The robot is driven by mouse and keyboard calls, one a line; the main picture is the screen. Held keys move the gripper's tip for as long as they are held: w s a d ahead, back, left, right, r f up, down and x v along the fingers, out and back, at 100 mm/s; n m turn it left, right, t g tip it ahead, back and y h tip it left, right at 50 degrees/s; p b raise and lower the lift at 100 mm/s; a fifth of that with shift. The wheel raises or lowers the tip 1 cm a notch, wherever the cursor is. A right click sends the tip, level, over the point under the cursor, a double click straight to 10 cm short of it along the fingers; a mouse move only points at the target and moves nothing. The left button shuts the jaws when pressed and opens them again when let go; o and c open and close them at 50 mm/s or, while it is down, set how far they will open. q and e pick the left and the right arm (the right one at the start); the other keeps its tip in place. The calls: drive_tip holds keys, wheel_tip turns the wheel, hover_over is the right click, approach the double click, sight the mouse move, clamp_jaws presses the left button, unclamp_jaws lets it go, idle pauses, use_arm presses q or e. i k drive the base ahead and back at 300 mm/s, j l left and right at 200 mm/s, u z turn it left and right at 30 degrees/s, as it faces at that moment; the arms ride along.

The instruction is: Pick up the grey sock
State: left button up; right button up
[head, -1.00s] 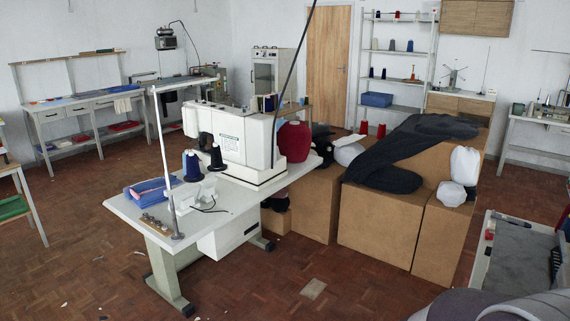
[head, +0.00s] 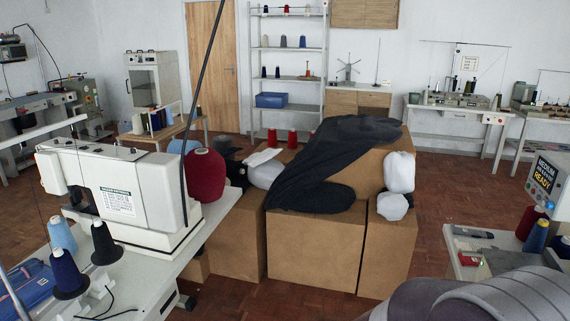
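I cannot make out a grey sock for sure. A grey cloth-like surface (head: 508,261) lies on the small table at the right, partly hidden behind my own grey arm part at the bottom right. A large dark grey fabric piece (head: 322,168) drapes over the cardboard boxes in the middle. Neither of my grippers is in view.
A white sewing machine (head: 125,195) stands on a white table at the left, with thread cones beside it. Cardboard boxes (head: 315,248) block the middle. The right-hand table (head: 459,240) carries thread cones (head: 536,236) and a small screen (head: 543,178). Open floor (head: 437,180) lies behind it.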

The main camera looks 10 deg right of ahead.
sight(473, 233)
drive_tip(key=i+l+z, duration=0.2)
drive_tip(key=i+z, duration=0.3)
drive_tip(key=i, duration=0.35)
drive_tip(key=i+j+z, duration=0.15)
drive_tip(key=i+z, duration=0.3)
drive_tip(key=i, duration=0.4)
drive_tip(key=i+z, duration=0.5)
drive_tip(key=i, duration=0.15)
drive_tip(key=i+j+z, duration=0.25)
drive_tip(key=i+z, duration=0.2)
drive_tip(key=i, duration=0.15)
drive_tip(key=i+l+z, duration=0.1)
drive_tip(key=i+z, duration=0.15)
drive_tip(key=z, duration=0.2)
drive_tip(key=i+z, duration=0.3)
drive_tip(key=z, duration=0.2)
drive_tip(key=i+j+z, duration=0.1)
drive_tip(key=i+z, duration=0.15)
drive_tip(key=z, duration=0.2)
